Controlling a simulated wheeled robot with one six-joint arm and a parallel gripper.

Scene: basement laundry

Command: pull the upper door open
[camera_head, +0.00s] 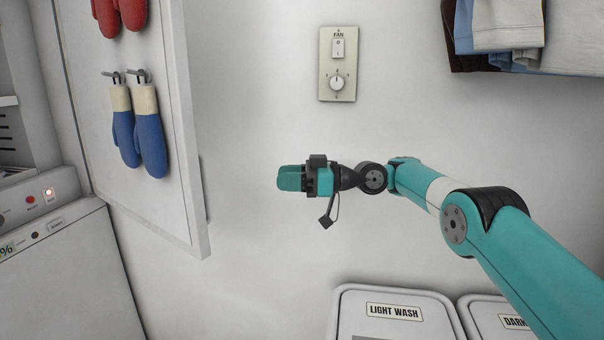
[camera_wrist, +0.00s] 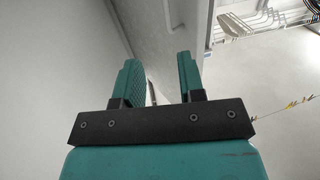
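A tall white door-like panel (camera_head: 95,115) stands at the left of the head view, its right edge out from the wall. I cannot tell for sure that it is the upper door; no handle shows on it. My gripper (camera_head: 284,178) points left in front of the bare wall, to the right of the panel's edge and apart from it in the picture. In the wrist view my gripper (camera_wrist: 158,70) has its two fingers apart with nothing clearly held. A pale grey surface (camera_wrist: 165,30) lies beyond the fingers; I cannot tell whether it is the panel.
Blue mittens (camera_head: 147,130) and red mittens (camera_head: 120,15) hang on the panel. A white machine (camera_head: 70,270) stands lower left. A fan switch plate (camera_head: 338,63) is above my gripper. A light wash bin (camera_head: 395,325) stands below; folded cloths (camera_head: 510,25) are upper right.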

